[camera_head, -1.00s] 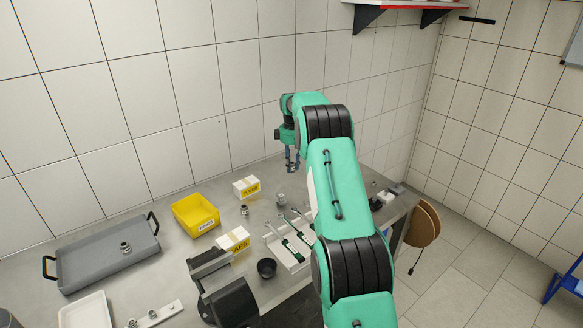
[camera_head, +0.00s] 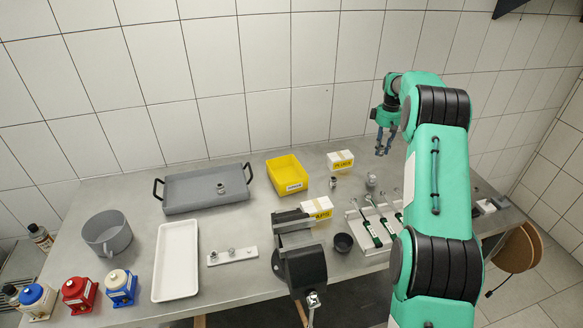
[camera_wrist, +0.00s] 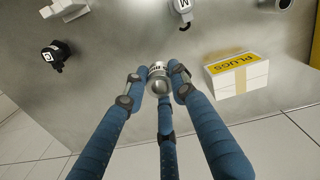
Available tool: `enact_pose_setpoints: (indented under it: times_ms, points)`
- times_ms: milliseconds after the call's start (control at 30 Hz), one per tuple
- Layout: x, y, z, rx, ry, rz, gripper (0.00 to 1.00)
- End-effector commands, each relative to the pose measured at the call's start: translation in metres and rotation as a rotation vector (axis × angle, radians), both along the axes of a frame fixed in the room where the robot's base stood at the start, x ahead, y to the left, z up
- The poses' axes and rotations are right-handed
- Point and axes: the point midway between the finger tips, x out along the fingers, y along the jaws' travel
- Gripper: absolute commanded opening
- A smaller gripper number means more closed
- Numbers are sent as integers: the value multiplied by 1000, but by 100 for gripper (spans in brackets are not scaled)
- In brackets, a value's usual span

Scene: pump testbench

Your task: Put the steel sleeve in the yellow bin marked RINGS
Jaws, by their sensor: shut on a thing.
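The steel sleeve (camera_wrist: 158,82) is a small shiny metal cylinder between my gripper's fingertips in the wrist view. My gripper (camera_wrist: 160,86) has three blue fingers and is shut on it. In the head view my gripper (camera_head: 384,143) is raised above the back of the bench, right of the PLUGS box; the sleeve is too small to make out there. The yellow bin (camera_head: 291,187) stands on the bench to the left of my gripper, open at the top, with a small white label too small to read. A yellow edge (camera_wrist: 316,45) shows at the wrist view's right border.
The white PLUGS box (camera_head: 341,161) stands between the bin and my gripper. A second labelled box (camera_head: 317,209), a metal fitting (camera_head: 333,182), a black cup (camera_head: 343,243) and a tool tray (camera_head: 376,229) are nearby. A grey handled tray (camera_head: 205,190) lies left of the bin.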

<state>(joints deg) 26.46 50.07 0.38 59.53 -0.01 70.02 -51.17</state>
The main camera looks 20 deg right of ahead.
Motion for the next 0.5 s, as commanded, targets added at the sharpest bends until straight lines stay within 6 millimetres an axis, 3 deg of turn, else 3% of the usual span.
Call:
enact_pose_setpoints:
  times_ms: [167, 500]
  points:
    - [16, 58, 4, 0, 0, 27, 0]
    - [35, 196, 6, 0, 0, 81, 0]
